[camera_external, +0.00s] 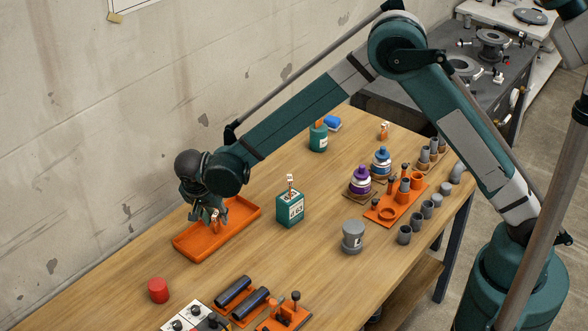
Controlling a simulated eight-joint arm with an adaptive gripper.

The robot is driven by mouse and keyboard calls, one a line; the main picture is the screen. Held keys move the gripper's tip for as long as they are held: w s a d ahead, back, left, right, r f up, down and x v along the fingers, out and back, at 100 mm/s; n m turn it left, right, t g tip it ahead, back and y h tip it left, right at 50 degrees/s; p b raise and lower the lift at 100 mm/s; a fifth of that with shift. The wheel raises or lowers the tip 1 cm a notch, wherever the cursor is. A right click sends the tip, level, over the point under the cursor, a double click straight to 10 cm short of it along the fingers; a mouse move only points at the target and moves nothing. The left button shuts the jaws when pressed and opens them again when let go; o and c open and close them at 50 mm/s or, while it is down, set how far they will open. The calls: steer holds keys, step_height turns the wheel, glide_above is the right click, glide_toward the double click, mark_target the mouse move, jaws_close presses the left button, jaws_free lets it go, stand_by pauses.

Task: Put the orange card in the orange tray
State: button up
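The orange tray (188,247) lies on the wooden table near the wall, left of the middle. My gripper (207,218) points down over the tray's inside. A small orange and white piece (215,224), perhaps the orange card, shows at its fingertips. I cannot tell whether the fingers grip this piece or whether it touches the tray floor. A similar orange and white piece (290,183) stands up from a green box (290,208) right of the tray. Another small orange and white piece (384,130) stands at the far end of the table.
A red cylinder (158,290) stands in front of the tray. A grey pot (352,236) and an orange rack (389,212) with pipe parts are to the right. A green container (318,137) stands behind. Bare table lies between the tray and the green box.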

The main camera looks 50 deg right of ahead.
steer(key=shift+r, duration=0.15)
steer(key=p+v, duration=0.1)
steer(key=v, duration=1.1)
steer(key=shift+p, duration=0.3)
steer(key=shift+s, duration=0.1)
stand_by(0.5)
steer(key=s+d+r+n+t+y, duration=0.1)
steer(key=s+d+r+n, duration=0.2)
steer(key=s+d+r, duration=0.7)
steer(key=s+d+r+n+t+y, duration=0.15)
steer(key=s+d+r+n, duration=0.3)
steer(key=d+r, duration=0.6)
steer(key=s+d+n+t, duration=0.1)
steer(key=s+d+n, duration=0.1)
steer(key=s+d, duration=0.3)
steer(key=s+d+f+n+t+y, duration=0.1)
steer(key=s+d, duration=0.3)
steer(key=s, duration=0.8)
steer(key=s+d+f+n+t, duration=0.1)
steer(key=s+d+n, duration=0.2)
steer(key=s, duration=0.6)
steer(key=d, duration=0.2)
steer(key=shift+d+f, duration=0.2)
steer(key=shift+d, duration=0.15)
